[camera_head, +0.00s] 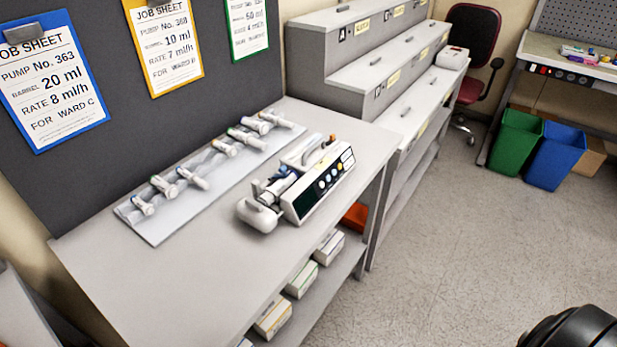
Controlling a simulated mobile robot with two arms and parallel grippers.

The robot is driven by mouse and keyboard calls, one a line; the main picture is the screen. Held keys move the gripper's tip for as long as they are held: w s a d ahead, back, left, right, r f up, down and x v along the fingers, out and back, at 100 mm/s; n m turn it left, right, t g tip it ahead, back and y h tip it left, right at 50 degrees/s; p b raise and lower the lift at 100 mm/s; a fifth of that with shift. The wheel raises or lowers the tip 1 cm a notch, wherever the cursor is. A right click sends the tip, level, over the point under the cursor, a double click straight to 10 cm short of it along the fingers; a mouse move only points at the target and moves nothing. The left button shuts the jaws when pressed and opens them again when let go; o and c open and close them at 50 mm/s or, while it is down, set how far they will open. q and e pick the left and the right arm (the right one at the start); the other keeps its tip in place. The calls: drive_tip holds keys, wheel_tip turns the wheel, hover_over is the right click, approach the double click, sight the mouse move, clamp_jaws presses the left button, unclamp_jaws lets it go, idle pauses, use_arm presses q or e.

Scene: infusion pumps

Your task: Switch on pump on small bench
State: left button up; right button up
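A white infusion pump (322,181) lies near the right edge of the small grey bench (187,283). Its dark front panel with several coloured round buttons faces right, toward the bench's open side. Whether its display is lit is too small to tell. A rounded white part (258,216) sticks out at its near end, and dark and blue parts show on its top. Neither of my grippers shows in the view. Nothing of mine touches the pump.
A pale rack (163,230) of several syringes lies left of the pump. Job sheets hang on the dark board behind. Boxes (273,318) stand on the shelf below. A stepped cabinet (343,47), chair (474,50) and bins (556,155) stand farther back.

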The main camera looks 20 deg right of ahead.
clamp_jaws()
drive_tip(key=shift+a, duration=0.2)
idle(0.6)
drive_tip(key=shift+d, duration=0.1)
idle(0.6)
